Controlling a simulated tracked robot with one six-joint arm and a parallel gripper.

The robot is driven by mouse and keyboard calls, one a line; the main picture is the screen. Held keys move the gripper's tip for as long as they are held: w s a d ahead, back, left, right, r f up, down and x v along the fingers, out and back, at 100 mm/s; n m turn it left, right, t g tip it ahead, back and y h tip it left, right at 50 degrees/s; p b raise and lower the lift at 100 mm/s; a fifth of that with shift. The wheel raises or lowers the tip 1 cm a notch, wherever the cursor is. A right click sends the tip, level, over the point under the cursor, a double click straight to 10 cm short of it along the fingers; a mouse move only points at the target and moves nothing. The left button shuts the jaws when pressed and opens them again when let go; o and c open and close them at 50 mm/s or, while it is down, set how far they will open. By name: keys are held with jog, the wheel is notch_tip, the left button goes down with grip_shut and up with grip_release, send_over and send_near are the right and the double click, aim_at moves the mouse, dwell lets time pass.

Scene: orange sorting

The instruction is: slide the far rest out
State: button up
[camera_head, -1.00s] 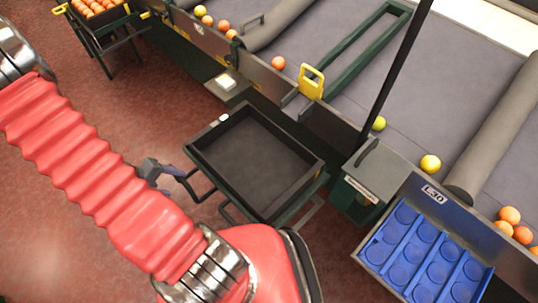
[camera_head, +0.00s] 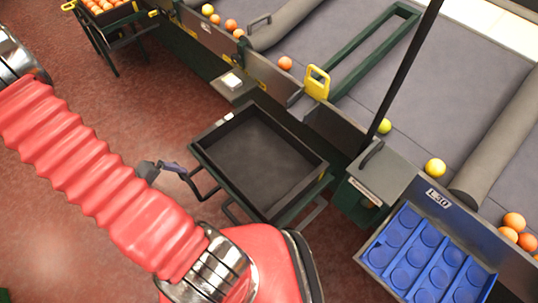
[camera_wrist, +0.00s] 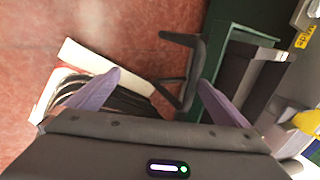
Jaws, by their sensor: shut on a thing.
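A dark looped bar (camera_head: 207,188) sticks out from the left side of the green stand under an empty black tray (camera_head: 262,158). It looks like the far rest, and it also shows in the wrist view (camera_wrist: 190,72). My gripper (camera_head: 177,170) is at the outer end of this bar, left of the tray, shut on it. In the wrist view its two purple fingers (camera_wrist: 158,95) stand apart on either side of the bar's end. The exact contact is hard to see there. Other dark loops (camera_head: 232,214) show below the tray.
A conveyor (camera_head: 440,85) with several oranges and yellow fruits runs along the back. A blue tray (camera_head: 425,262) with round pockets is at lower right, beside a grey-topped box (camera_head: 385,170). A crate of oranges (camera_head: 105,17) stands at upper left. Red floor left of the stand is open.

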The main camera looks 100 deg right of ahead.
jog(key=shift+w, duration=0.4)
jog(key=o, duration=0.5)
jog(key=shift+c, duration=0.7)
jog(key=shift+r, duration=0.8)
jog(key=c, duration=0.7)
jog(key=shift+s+r, duration=0.1)
jog(key=shift+r, duration=0.4)
jog(key=c, duration=0.3)
jog(key=shift+s+r, duration=0.1)
jog(key=shift+r, duration=2.05)
jog(key=shift+f, duration=0.1)
jog(key=shift+f, duration=2.55)
